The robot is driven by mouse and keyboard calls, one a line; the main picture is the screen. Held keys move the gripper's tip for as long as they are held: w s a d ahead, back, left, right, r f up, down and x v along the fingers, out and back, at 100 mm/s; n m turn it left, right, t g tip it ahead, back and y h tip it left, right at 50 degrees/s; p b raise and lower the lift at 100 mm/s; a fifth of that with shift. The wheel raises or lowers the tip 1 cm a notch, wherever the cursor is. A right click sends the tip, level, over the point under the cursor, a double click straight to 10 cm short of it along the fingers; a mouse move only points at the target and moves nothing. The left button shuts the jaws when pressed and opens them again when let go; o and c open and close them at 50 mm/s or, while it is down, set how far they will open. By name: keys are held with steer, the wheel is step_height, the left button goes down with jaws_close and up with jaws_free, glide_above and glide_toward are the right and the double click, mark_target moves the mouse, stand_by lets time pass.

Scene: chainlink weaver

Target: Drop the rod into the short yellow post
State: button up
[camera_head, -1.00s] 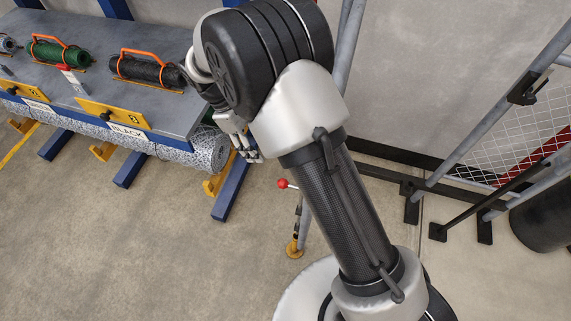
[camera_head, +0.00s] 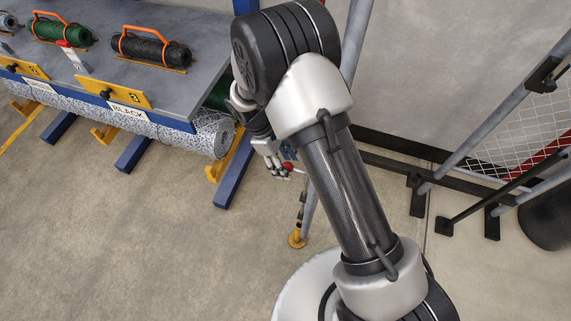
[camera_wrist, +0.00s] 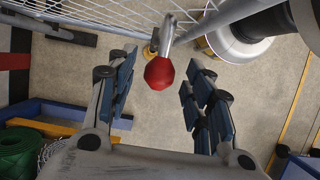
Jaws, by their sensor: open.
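My gripper (camera_head: 279,172) is open at the knob in the head view. In the wrist view, the red knob (camera_wrist: 159,73) lies between the spread fingers of my gripper (camera_wrist: 158,88), with no clear contact. The silver handle (camera_wrist: 167,35) runs up behind it. Yellow (camera_wrist: 148,51) shows on the floor beyond.
A grey bench (camera_head: 190,75) with wire rolls, orange handles and blue legs stands at the left. A mesh roll (camera_head: 205,137) hangs under its edge. A grey pole (camera_head: 355,40) rises behind my arm. A mesh frame (camera_head: 510,125) stands at the right. The front-left floor is clear.

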steer(key=shift+d+f, duration=0.1)
steer(key=shift+f, duration=0.1)
jaws_close()
stand_by(0.6)
